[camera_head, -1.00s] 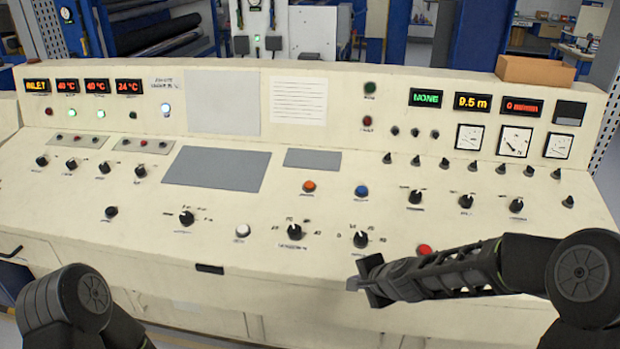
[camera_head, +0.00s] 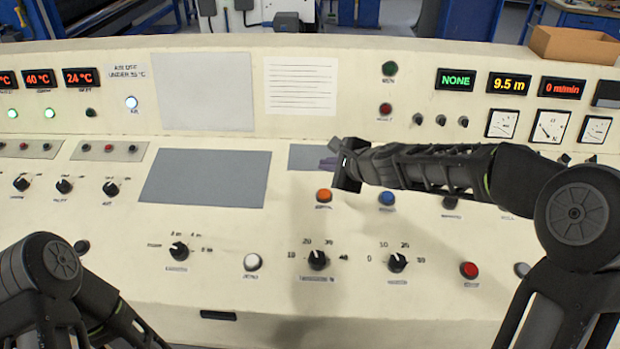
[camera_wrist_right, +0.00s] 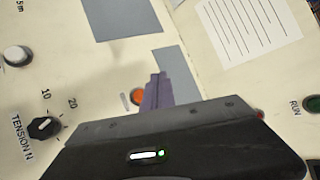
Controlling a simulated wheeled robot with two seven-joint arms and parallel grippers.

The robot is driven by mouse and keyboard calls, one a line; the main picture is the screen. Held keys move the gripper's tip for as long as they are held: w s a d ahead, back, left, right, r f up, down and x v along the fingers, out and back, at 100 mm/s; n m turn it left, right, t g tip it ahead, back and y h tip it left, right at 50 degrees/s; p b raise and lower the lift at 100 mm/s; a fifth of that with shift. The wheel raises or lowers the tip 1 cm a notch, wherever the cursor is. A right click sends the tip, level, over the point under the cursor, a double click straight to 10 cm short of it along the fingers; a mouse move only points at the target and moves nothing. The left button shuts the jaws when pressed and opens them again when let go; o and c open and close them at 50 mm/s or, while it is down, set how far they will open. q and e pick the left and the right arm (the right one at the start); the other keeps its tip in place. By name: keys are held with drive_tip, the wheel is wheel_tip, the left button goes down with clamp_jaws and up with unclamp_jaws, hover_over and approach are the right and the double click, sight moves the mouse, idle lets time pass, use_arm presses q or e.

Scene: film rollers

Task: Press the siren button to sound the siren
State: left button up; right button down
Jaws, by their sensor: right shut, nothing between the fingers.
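The labels under the console buttons are too small to read, so I cannot tell which is the siren button. An orange button (camera_head: 324,195) sits mid-console; it also shows in the right wrist view (camera_wrist_right: 137,96), partly hidden by the fingers. A blue button (camera_head: 387,199), a red button (camera_head: 469,270) and a white button (camera_head: 252,261) are also on the sloped panel. My right gripper (camera_head: 328,163) is shut and empty, above the panel near the orange button. In the right wrist view its fingers (camera_wrist_right: 158,92) appear beside that button. My left gripper is out of view.
Black knobs (camera_head: 318,260) stand in front of the orange button. Displays, gauges and a green button (camera_head: 390,69) are on the upright back panel. A cardboard box (camera_head: 578,47) sits on top at the right.

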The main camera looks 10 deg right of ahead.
drive_tip(key=b, duration=0.6)
hover_over(327, 198)
drive_tip(key=f, duration=0.7)
drive_tip(key=shift+s+a, duration=0.15)
drive_tip(key=shift+s, duration=0.2)
drive_tip(key=shift+w+f+b, duration=0.2)
drive_tip(key=shift+f+b, duration=0.5)
drive_tip(key=shift+f, duration=0.05)
drive_tip(key=shift+f, duration=0.1)
idle(0.8)
drive_tip(key=shift+w+f+b, duration=0.1)
drive_tip(key=shift+f+b, duration=0.2)
drive_tip(key=shift+b, duration=0.05)
drive_tip(key=shift+w+f+b, duration=0.1)
drive_tip(key=shift+f+b, duration=0.35)
drive_tip(key=shift+f, duration=0.05)
idle(0.6)
drive_tip(key=shift+r, duration=0.1)
drive_tip(key=shift+s+r+p, duration=0.2)
drive_tip(key=shift+r+p, duration=0.55)
drive_tip(key=shift+r, duration=0.05)
